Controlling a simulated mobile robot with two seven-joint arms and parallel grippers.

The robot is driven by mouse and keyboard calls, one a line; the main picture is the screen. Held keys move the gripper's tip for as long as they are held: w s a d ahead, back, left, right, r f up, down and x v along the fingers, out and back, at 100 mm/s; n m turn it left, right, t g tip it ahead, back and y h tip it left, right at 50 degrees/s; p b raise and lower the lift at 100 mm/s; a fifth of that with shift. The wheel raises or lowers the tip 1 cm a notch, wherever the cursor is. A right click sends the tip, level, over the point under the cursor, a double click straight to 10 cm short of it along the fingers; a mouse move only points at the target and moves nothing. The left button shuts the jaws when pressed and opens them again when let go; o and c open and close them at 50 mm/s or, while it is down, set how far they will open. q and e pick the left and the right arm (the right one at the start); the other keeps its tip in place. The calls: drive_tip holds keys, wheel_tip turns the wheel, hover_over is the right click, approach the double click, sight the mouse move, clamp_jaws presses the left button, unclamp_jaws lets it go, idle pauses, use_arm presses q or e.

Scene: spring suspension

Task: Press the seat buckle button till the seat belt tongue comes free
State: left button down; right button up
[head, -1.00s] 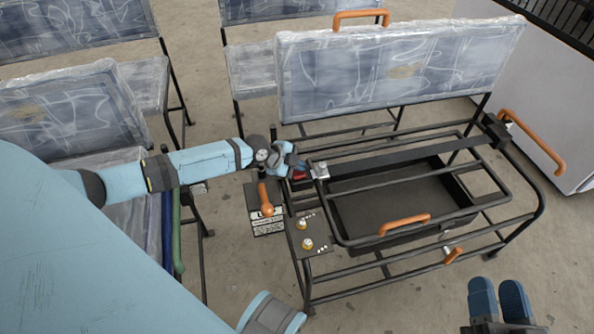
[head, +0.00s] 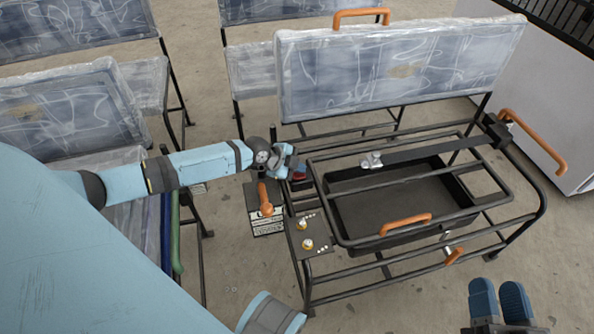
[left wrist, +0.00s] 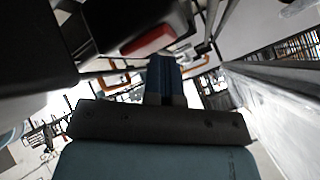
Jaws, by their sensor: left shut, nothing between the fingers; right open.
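The seat buckle (head: 299,177) sits at the left side of the seat frame, with its red button facing up in the head view. In the left wrist view the red button (left wrist: 148,41) shows on the dark buckle body. The metal seat belt tongue (head: 371,161) lies on the black belt (head: 430,152), apart from the buckle and to its right. My left gripper (head: 292,166) is shut and empty, right beside the buckle; whether it touches the button cannot be told. My right gripper (head: 498,300) is open and empty at the lower right, away from the seat.
The seat frame (head: 420,277) has black tubes over a dark tray (head: 400,204) with an orange handle (head: 405,224). An orange lever (head: 265,203) and two small knobs (head: 303,224) stand left of it. Plastic-wrapped seat backs (head: 400,68) rise behind.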

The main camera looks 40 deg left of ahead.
sight(298, 174)
use_arm(q)
drive_tip(key=shift+s+f, duration=0.1)
drive_tip(key=shift+f, duration=0.25)
idle(0.3)
drive_tip(key=shift+r+p, duration=0.75)
drive_tip(key=shift+r, duration=0.45)
drive_tip(key=shift+r+p, duration=2.35)
drive_tip(key=shift+r, duration=0.6)
